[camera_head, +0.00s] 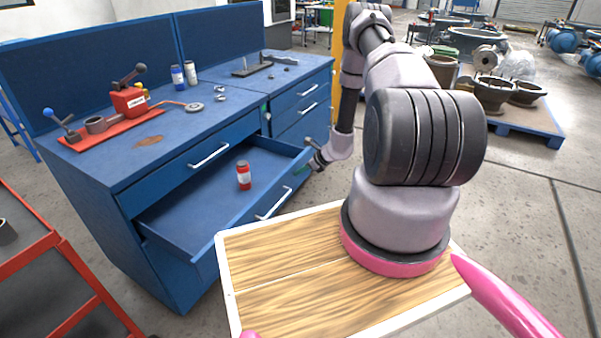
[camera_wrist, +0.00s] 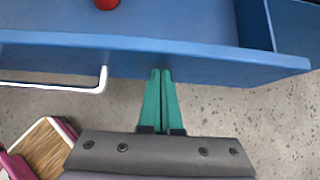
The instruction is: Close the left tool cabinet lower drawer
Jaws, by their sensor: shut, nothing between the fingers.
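The left tool cabinet (camera_head: 150,258) is blue, and its lower drawer (camera_head: 205,205) is pulled well out. The drawer's front panel (camera_wrist: 215,62) crosses the wrist view, with a white bar handle (camera_wrist: 100,85) at left; the handle also shows in the head view (camera_head: 273,204). A red and white container (camera_head: 243,175) stands inside the drawer, and part of it shows in the wrist view (camera_wrist: 107,4). My gripper (camera_head: 303,168) is at the drawer front's right end. Its green fingers are together and empty (camera_wrist: 161,72), with the tips at the front panel, right of the handle. I cannot tell whether they touch it.
The upper drawer (camera_head: 190,168) above is shut. The right cabinet (camera_head: 305,108) stands beside it with its drawers shut. A red-framed cart (camera_head: 60,245) is at left. My wooden-topped base is in front of the open drawer. Floor at right is clear up to a pallet (camera_head: 530,120) with castings.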

